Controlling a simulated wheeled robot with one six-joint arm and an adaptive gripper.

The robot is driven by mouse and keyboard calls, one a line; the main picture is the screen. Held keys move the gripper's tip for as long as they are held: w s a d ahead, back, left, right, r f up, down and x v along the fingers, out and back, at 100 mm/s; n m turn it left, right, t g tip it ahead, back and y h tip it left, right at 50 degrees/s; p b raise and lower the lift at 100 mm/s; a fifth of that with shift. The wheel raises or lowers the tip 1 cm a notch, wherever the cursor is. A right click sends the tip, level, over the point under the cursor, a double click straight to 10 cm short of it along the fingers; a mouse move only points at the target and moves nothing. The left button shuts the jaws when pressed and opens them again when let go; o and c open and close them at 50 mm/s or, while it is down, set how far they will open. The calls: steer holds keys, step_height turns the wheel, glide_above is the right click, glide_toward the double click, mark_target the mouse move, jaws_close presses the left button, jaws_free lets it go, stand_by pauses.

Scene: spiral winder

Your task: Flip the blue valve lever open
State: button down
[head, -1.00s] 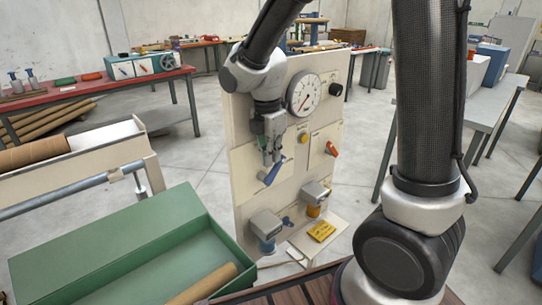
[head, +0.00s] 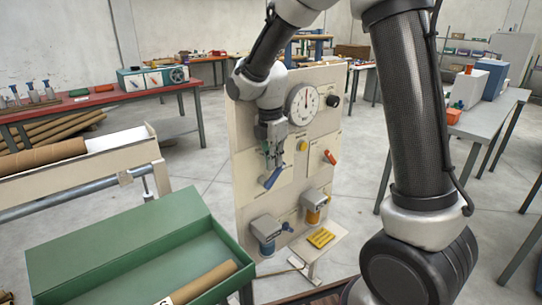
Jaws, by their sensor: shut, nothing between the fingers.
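The blue lever (head: 272,179) is on the upright cream panel (head: 245,205), left of centre, and slants from lower left to upper right. My gripper (head: 273,162) points down in front of the panel, its fingertips at the lever's upper part. The fingers are shut with nothing between them. I cannot tell whether they touch the lever. My gripper hides the lever's upper mount.
The panel also carries a round gauge (head: 303,104), a red-orange lever (head: 330,157), a yellow button (head: 303,145) and a black knob (head: 333,101). Blue (head: 266,232) and orange (head: 313,207) fittings sit below. A green tray (head: 130,250) stands at lower left.

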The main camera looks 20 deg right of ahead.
step_height(320, 180, up, 23)
steer(key=s+a, duration=0.1)
steer(key=a, duration=0.1)
steer(key=shift+a, duration=0.2)
steer(key=shift+f, duration=0.1)
